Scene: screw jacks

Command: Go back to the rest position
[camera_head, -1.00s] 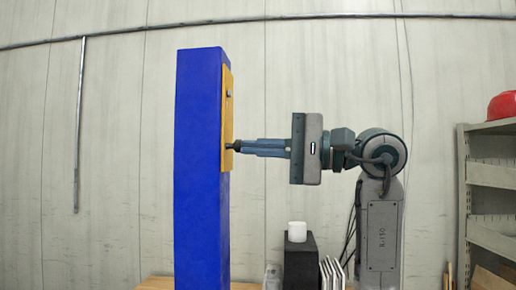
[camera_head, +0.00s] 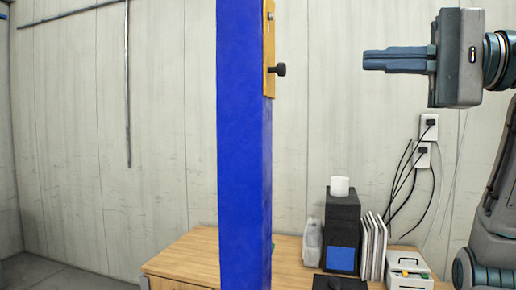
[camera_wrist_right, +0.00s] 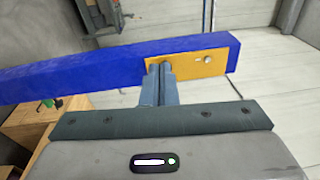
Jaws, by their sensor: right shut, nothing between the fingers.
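A tall blue post (camera_head: 243,150) stands upright in the middle of the head view. A yellow plate (camera_head: 268,50) is fixed to its right side, with a black knob (camera_head: 278,70) sticking out and a small bolt above it. My right gripper (camera_head: 366,60) is shut and empty, to the right of the knob and clear of it, pointing left. In the right wrist view the shut fingers (camera_wrist_right: 160,66) overlap the yellow plate (camera_wrist_right: 215,60) and hide the knob; the blue post (camera_wrist_right: 70,68) runs across behind. My left gripper is not in view.
Behind the post is a wooden table (camera_head: 190,250). It holds a black box (camera_head: 342,215) with a white roll (camera_head: 340,186) on top, a clear bottle (camera_head: 312,242), upright white panels (camera_head: 375,248) and a white box (camera_head: 408,268). Wall sockets with cables hang behind. Air between gripper and post is free.

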